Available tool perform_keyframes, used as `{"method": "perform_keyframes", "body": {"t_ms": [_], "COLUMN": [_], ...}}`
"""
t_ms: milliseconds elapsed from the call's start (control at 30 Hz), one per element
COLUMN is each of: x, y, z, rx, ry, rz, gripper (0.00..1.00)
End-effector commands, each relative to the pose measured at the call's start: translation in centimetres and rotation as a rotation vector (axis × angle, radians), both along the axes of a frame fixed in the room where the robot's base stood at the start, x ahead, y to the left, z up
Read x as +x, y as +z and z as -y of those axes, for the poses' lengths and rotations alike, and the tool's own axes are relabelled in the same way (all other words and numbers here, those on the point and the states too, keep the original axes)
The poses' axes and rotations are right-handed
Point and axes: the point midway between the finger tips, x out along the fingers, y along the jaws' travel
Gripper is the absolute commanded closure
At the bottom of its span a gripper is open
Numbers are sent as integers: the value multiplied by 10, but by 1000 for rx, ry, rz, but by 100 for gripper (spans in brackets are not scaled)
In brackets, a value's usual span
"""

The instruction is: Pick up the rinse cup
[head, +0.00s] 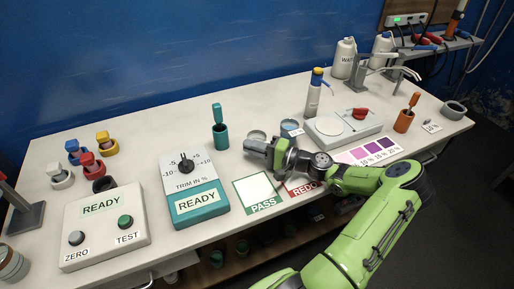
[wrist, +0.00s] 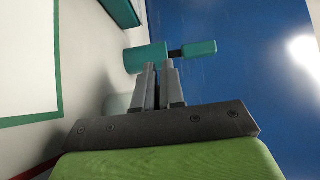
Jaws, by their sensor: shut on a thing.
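A small pale cup (head: 257,134), which I take for the rinse cup, shows just behind my gripper (head: 248,147) in the head view. In the wrist view a pale, see-through shape (wrist: 117,103) lies beside the fingers, probably the same cup. My gripper (wrist: 160,70) has its fingers close together, low over the table and pointing left in the head view. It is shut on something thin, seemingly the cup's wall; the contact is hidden. A blue cup with a white label (head: 289,126) stands to the right, behind my wrist.
A teal holder with a teal-handled tool (head: 221,135) stands just beyond my fingertips, also in the wrist view (wrist: 147,57). The PASS card (head: 262,192) and trim box (head: 193,185) lie in front.

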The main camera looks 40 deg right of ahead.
Motion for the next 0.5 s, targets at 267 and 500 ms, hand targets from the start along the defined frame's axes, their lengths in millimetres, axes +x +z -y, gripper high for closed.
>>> {"method": "perform_keyframes", "body": {"t_ms": [267,500], "x": [0,0], "y": [0,44], "z": [0,0], "rx": [0,-6], "ry": [0,0], "rz": [0,3], "gripper": [100,100]}}
